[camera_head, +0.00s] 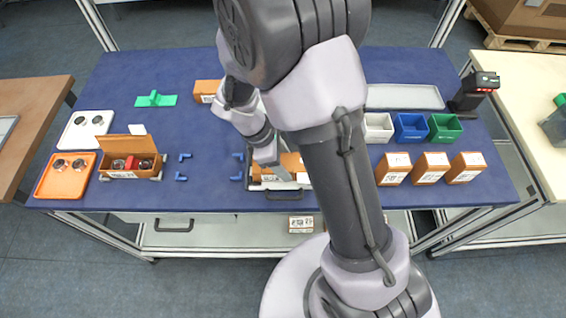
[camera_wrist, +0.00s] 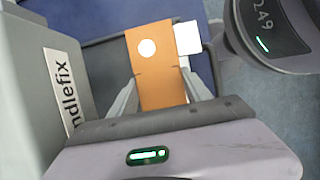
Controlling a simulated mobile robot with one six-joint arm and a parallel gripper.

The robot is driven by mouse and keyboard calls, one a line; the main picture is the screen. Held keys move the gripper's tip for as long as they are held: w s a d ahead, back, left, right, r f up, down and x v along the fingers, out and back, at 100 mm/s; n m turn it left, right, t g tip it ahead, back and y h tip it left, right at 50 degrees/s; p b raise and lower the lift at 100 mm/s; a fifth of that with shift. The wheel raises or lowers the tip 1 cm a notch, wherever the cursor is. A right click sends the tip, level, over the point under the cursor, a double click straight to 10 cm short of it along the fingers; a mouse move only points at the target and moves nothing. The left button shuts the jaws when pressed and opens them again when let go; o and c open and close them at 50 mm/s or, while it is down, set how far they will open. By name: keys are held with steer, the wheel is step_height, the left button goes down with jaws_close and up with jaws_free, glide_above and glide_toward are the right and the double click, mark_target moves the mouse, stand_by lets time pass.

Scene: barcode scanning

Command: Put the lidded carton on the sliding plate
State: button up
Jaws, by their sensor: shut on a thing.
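My gripper (camera_wrist: 158,92) is shut on a brown carton (camera_wrist: 157,62), with one finger on each side of it. The carton's brown top bears a white round spot, and a white piece stands out beside it. In the head view the held carton (camera_head: 292,163) is at the front middle of the blue table, partly hidden by my arm. Below it a pale plate (camera_head: 277,186) with a dark handle shows at the front edge; I take it for the sliding plate. I cannot tell whether the carton touches it.
An open carton (camera_head: 118,174) and an orange tray (camera_head: 48,190) stand at left, with small blue pieces between them and my gripper. Three brown cartons (camera_head: 430,168), small bins (camera_head: 411,127) and a scanner (camera_head: 470,95) stand at right. Another carton (camera_head: 206,88) lies behind.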

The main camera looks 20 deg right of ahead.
steer(key=o, duration=1.3)
steer(key=shift+f, duration=0.15)
steer(key=shift+o, duration=0.2)
steer(key=p+v, duration=0.5)
steer(key=v, duration=0.8)
steer(key=s+r+m+t+y, duration=0.6)
steer(key=s+r+m, duration=0.8)
steer(key=r+m, duration=0.3)
steer(key=shift+s+d+r+m+t, duration=0.25)
steer(key=shift+m+t, duration=0.35)
steer(key=shift+m, duration=0.3)
steer(key=shift+w+f+b, duration=0.1)
steer(key=shift+b, duration=0.25)
